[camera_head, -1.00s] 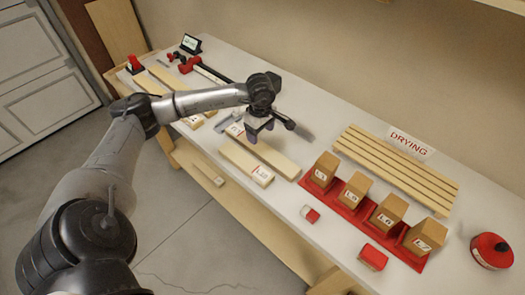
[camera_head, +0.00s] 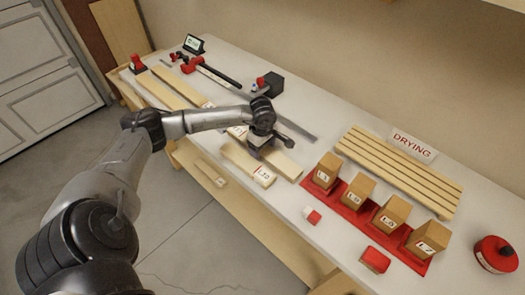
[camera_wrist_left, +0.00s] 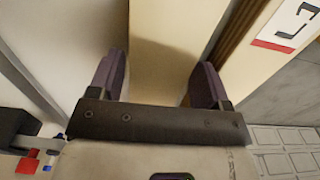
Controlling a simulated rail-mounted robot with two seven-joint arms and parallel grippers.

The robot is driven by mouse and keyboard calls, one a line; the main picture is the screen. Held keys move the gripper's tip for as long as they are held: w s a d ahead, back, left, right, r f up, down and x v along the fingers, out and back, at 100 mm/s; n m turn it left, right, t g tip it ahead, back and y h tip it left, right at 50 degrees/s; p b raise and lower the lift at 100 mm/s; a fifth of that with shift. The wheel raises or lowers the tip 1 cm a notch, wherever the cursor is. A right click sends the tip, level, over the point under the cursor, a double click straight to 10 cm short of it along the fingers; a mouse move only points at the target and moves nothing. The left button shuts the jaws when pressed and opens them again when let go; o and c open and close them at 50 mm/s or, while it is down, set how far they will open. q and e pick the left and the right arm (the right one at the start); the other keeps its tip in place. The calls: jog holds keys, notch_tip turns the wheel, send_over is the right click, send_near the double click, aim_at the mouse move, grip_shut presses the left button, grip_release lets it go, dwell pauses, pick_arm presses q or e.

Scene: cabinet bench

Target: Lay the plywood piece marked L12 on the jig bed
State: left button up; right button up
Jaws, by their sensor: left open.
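The pale plywood piece with a red-striped label that reads L12 (camera_head: 240,158) lies at the bench's front edge. A second pale board (camera_head: 285,163) lies just behind it. My left gripper (camera_head: 254,152) is open and low over these boards, hiding part of them. In the left wrist view, my open left fingers (camera_wrist_left: 160,80) stand on either side of a pale board (camera_wrist_left: 170,30). A labelled piece (camera_wrist_left: 285,30) lies to its right; its lettering is only partly readable. I cannot tell which thing is the jig bed. My right gripper is not in view.
Right of the boards, a red tray (camera_head: 345,205) holds several labelled wooden blocks, with a slatted rack (camera_head: 395,170) by the DRYING sign (camera_head: 413,146). A dark block (camera_head: 270,85) and a red-ended clamp (camera_head: 215,75) lie behind. More boards (camera_head: 150,90) lie left.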

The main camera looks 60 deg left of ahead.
pick_arm(q)
jog(key=shift+r, duration=0.1)
jog(key=shift+c, duration=0.4)
jog(key=c, duration=0.9)
